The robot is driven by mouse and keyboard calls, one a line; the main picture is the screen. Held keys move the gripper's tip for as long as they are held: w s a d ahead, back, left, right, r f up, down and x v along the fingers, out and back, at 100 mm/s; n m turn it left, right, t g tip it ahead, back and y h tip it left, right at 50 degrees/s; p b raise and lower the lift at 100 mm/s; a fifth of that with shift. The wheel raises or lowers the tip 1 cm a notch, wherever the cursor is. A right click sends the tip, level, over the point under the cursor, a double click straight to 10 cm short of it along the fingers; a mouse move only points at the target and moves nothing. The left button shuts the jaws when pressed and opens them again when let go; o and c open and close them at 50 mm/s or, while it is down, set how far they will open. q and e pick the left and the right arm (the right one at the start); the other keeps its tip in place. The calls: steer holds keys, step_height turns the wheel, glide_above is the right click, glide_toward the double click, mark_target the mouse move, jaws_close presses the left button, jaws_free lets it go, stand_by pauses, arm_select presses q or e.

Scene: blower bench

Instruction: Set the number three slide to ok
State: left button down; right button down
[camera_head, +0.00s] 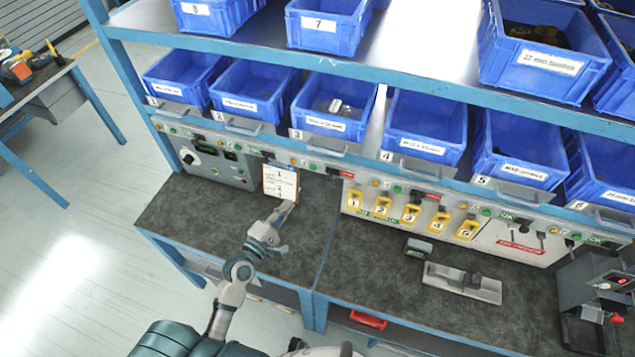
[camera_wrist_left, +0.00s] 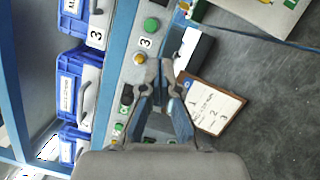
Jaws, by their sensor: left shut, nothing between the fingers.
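The number three slide (camera_head: 411,214) is the middle one in a row of yellow numbered slides on the pale panel at the back of the bench in the head view. Its position is too small to read. Small green lettering shows low on the panel, near slides 1 and 2. My left gripper (camera_head: 287,212) is over the dark bench top, left of the slides and just below a clipboard, apart from the number three slide. In the left wrist view, my left gripper (camera_wrist_left: 163,68) is shut and empty. My right gripper is not in view.
The clipboard (camera_head: 281,181) stands by the panel; it also shows in the wrist view (camera_wrist_left: 213,104). Blue bins (camera_head: 333,105) line the shelf above. A metal fixture (camera_head: 462,283) and a dark device (camera_head: 596,290) sit at right.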

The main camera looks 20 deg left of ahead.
mark_target(331, 176)
arm_select(q)
steer(key=w+d+p, duration=0.1)
steer(key=w, duration=0.2)
steer(key=w+d+r+p, duration=0.1)
steer(key=w+d, duration=0.1)
steer(key=w, duration=0.1)
steer(key=w+d+p, duration=0.1)
steer(key=w+d, duration=0.1)
steer(key=w, duration=0.1)
steer(key=shift+w+d+r, duration=0.2)
steer(key=shift+w+r, duration=0.1)
steer(key=shift+w, duration=0.05)
steer(key=shift+s+d+r, duration=0.15)
steer(key=shift+d, duration=0.45)
